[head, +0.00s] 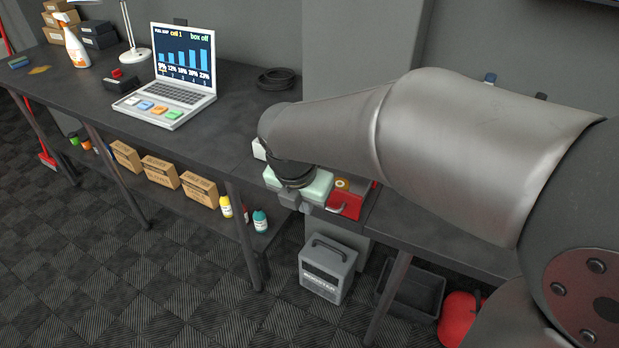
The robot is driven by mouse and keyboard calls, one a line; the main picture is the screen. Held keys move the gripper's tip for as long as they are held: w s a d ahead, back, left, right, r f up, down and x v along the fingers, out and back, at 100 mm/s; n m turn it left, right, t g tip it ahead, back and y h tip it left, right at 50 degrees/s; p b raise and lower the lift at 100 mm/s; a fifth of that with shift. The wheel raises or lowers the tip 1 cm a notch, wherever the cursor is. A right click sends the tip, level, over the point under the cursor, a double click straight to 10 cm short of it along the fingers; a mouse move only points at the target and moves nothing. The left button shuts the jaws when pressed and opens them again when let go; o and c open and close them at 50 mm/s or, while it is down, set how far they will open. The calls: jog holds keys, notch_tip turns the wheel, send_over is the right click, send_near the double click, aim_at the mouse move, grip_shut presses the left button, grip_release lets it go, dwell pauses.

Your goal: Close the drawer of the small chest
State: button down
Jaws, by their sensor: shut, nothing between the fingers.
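The small red chest (350,204) stands on the dark bench at the centre right, partly hidden behind my arm and gripper. A pale curved handle shows low on its front, beside my gripper. How far its drawer stands out cannot be told from this view. My gripper (297,203) has a pale green body and grey fingers. It points down and toward the bench's front edge, just left of the red chest in the picture. Its fingers are shut and empty. Whether they touch the chest cannot be told.
A laptop (184,78) stands open on the long bench (235,120), with a lamp (133,50) and spray bottle (74,46) beyond. Cardboard boxes (161,172) sit on the lower shelf. A grey case (327,270) and black bin (412,291) stand below. Floor in front is clear.

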jog(key=w+d+f+p, duration=0.1)
jog(key=w+d+f, duration=0.2)
jog(key=w+f, duration=0.2)
jog(key=x, duration=0.3)
jog(key=shift+a, duration=0.25)
jog(key=shift+f, duration=0.15)
